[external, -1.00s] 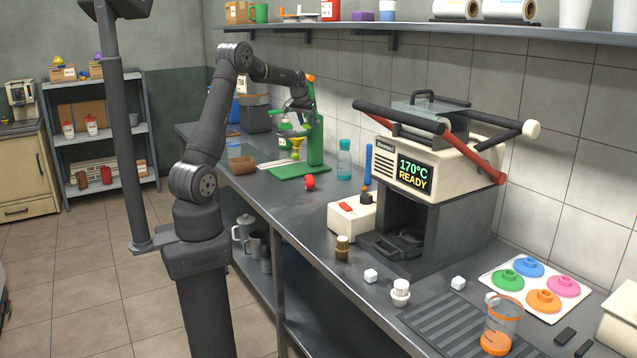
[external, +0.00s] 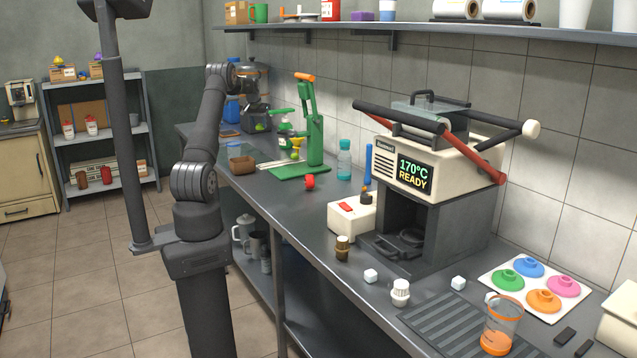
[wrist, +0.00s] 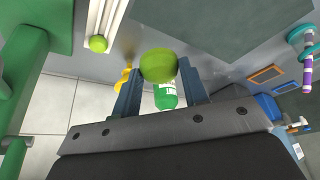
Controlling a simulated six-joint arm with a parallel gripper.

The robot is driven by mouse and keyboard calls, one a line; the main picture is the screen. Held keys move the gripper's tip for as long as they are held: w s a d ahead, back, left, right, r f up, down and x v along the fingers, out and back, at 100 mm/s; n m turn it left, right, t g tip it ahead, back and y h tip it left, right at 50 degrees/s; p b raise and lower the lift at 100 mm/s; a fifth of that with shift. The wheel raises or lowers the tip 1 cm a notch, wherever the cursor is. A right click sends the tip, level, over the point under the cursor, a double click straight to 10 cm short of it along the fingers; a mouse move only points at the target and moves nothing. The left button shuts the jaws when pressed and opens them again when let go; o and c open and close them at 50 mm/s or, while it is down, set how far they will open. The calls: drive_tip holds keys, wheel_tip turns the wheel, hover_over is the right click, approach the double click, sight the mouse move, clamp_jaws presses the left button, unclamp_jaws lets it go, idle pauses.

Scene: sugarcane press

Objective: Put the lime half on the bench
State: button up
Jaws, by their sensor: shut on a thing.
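The lime half (wrist: 158,65) is between the fingertips of my gripper (wrist: 160,76) in the wrist view, with the jaws shut on it. In the external view my gripper (external: 257,122) is over the back part of the bench (external: 330,225), left of the green press (external: 315,140). The lime half is too small there to tell clearly from the green around it. The gap between it and the bench cannot be told. Another small green piece (wrist: 97,43) lies by white rails in the wrist view.
The press lever with its orange end (external: 304,77) stands raised. A green bottle (wrist: 166,95) and a yellow thing (wrist: 125,76) are close to my fingers in the wrist view. A brown bowl (external: 242,165), red item (external: 309,181) and blue bottle (external: 344,158) stand on the bench.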

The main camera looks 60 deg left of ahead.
wheel_tip(320, 180, down, 18)
drive_tip(key=shift+r, duration=0.25)
drive_tip(key=shift+f, duration=0.1)
drive_tip(key=o, duration=1)
drive_tip(key=shift+f, duration=0.1)
drive_tip(key=shift+o, duration=0.2)
drive_tip(key=shift+w+d, duration=0.1)
drive_tip(key=shift+d, duration=0.05)
drive_tip(key=v, duration=1.2)
drive_tip(key=shift+a+r, duration=0.25)
drive_tip(key=shift+f, duration=0.1)
